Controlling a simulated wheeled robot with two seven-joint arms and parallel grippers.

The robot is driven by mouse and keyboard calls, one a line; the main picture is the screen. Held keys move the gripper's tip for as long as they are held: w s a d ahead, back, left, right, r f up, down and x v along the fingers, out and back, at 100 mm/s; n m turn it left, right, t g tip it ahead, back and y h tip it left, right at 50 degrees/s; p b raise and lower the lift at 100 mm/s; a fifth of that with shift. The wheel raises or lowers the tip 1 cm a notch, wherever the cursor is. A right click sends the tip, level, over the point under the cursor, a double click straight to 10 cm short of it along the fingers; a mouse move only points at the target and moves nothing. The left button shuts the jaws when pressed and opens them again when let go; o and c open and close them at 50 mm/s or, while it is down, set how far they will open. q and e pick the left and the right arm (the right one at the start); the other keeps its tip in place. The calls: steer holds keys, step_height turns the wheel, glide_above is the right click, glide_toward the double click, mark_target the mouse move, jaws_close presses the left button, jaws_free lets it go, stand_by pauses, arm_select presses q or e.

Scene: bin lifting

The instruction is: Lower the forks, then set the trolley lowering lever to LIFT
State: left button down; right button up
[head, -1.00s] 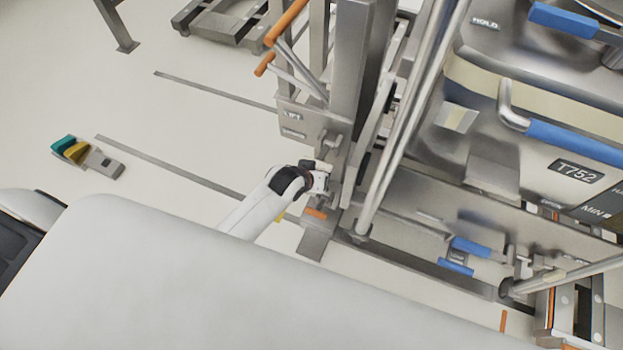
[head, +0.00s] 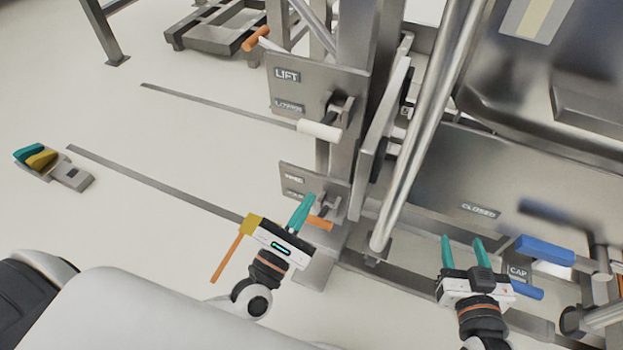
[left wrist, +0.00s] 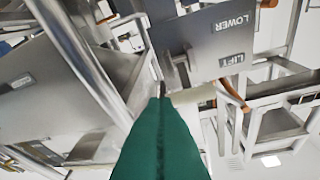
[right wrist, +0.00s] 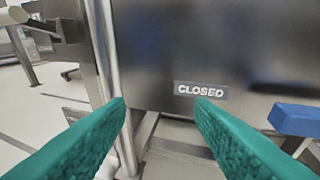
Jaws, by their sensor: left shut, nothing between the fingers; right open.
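In the head view an upper steel panel (head: 345,85) carries a LIFT label (head: 287,75) above a LOWER label (head: 289,107). A lever with a white handle (head: 320,130) points left, just below LOWER. A lower panel (head: 300,172) has two labels too blurred to read and a lever with an orange handle (head: 320,224). My left gripper (head: 309,197) is shut and empty, its tips close to the orange handle; contact is unclear. In the left wrist view, its green finger (left wrist: 160,140) points towards the LIFT/LOWER panel (left wrist: 215,45). My right gripper (head: 462,240) is open and empty. I cannot identify the forks.
A steel tube (head: 430,130) stands between the panels and the bin wall with its CLOSED label (head: 481,210). Blue handles (head: 545,250) are right of my right gripper. A teal-and-yellow block (head: 42,160) lies on the floor, left. The floor between is mostly clear.

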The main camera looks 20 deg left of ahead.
arm_select(q)
steer(key=w+a+r+n+y, duration=0.1)
steer(key=w+r+n, duration=0.1)
steer(key=w, duration=0.2)
steer(key=w+a+r+n+t+y, duration=0.1)
steer(key=w+r+n+y, duration=0.1)
steer(key=w, duration=0.3)
steer(key=shift+r+n, duration=0.5)
steer(key=shift+n, duration=0.3)
arm_select(e)
steer(key=s+d+f+g+h, duration=0.1)
steer(key=s+d+f+g, duration=0.1)
steer(key=s+f+g, duration=0.1)
steer(key=shift+s+d+g, duration=0.15)
steer(key=shift+s+g, duration=0.35)
steer(key=shift+s, duration=0.5)
arm_select(q)
steer(key=shift+w+a, duration=0.1)
